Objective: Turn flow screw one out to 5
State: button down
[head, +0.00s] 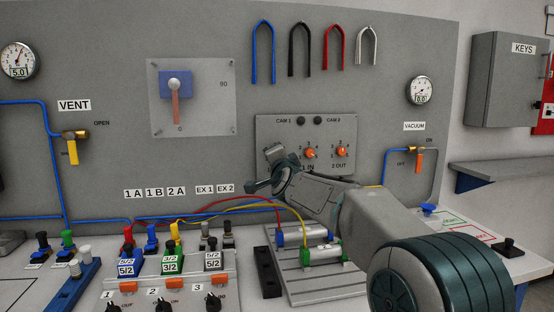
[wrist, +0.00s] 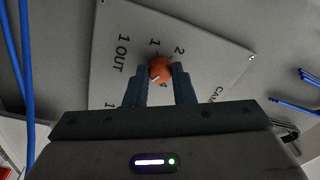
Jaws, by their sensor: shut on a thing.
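Flow screw one out is the orange knob (wrist: 160,69) beside the "1 OUT" label (wrist: 120,53) in the wrist view. In the head view my gripper (head: 279,172) is at the lower left of the grey panel (head: 265,125) and hides this screw.
Two other orange knobs (head: 310,153) (head: 341,152) stand close to the right on the same panel. Below are cylinders (head: 305,235) on a slotted plate, with red and yellow hoses close under my gripper. A vacuum valve (head: 419,160) is at the right.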

jog(key=c, duration=1.2)
grip_release()
jog(key=shift+c, duration=0.2)
jog(key=r+b+v, duration=0.1)
jog(key=b+v, duration=0.1)
jog(key=v, duration=1.1)
jog(key=shift+s+f, duration=0.35)
jog(key=shift+f, duration=0.15)
jog(key=s+d+f+n+g+h+p, duration=0.1)
jog(key=s+d+f+n+g+p, duration=0.1)
jog(key=s+d+g+p, duration=0.3)
jog(key=s+d+f+n+g+h+p, duration=0.2)
jog(key=s+d+p, duration=0.5)
jog(key=s, duration=0.8)
jog(key=s+d+f+n+g+h+p, duration=0.1)
jog(key=s+d+f+n+g+p, duration=0.2)
jog(key=s+d+n+g+p, duration=0.3)
jog(key=s+g+p, duration=0.2)
jog(key=s+p, duration=0.3)
jog(key=shift+d+f+h+p, duration=0.2)
jog(key=shift+d+h+p, duration=0.05)
jog(key=shift+h+p, duration=0.05)
